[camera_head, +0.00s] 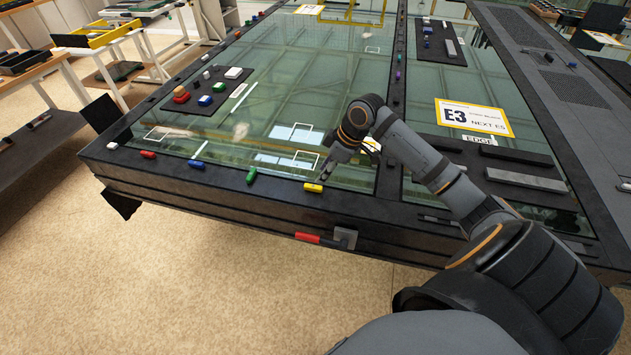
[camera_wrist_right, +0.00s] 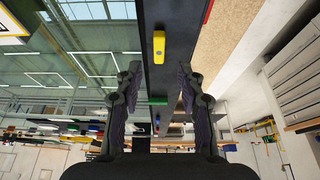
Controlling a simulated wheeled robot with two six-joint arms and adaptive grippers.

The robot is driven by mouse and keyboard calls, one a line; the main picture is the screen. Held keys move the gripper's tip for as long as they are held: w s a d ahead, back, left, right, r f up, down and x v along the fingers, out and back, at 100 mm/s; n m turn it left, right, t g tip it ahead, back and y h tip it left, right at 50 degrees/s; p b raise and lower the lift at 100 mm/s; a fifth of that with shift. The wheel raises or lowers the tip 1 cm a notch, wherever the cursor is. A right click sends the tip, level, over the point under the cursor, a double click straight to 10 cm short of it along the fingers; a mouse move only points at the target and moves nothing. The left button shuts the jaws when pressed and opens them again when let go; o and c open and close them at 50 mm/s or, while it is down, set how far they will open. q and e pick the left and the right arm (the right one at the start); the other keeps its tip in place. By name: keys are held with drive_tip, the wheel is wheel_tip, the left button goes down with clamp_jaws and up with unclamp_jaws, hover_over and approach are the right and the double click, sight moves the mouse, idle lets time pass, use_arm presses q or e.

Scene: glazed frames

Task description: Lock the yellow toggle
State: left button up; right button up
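The yellow toggle (camera_head: 313,187) lies on the dark front border of the glazed frame, at the near edge. In the right wrist view the yellow toggle (camera_wrist_right: 159,46) shows ahead of the fingers, upright in the picture, along the dark border strip. My right gripper (camera_head: 325,171) is just above and beyond the yellow toggle in the head view, apart from it. In the right wrist view its two fingers (camera_wrist_right: 158,85) are spread wide with nothing between them. My left gripper is not in view.
Other toggles sit along the same border: green (camera_head: 251,176), blue (camera_head: 196,164), red (camera_head: 148,154). A red handle (camera_head: 307,238) sticks out of the front side face. A dark mat (camera_head: 206,90) with coloured blocks lies on the glass at the left.

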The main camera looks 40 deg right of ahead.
sight(313, 186)
drive_tip(key=x, duration=0.5)
drive_tip(key=shift+w+a+f+p, duration=0.1)
drive_tip(key=shift+w+f+p, duration=0.05)
drive_tip(key=shift+w+p, duration=0.15)
drive_tip(key=shift+a+f, duration=0.1)
drive_tip(key=shift+f, duration=0.6)
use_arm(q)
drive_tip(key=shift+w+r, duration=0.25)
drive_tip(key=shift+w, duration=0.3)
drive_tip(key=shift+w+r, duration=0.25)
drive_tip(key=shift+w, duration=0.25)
use_arm(e)
clamp_jaws()
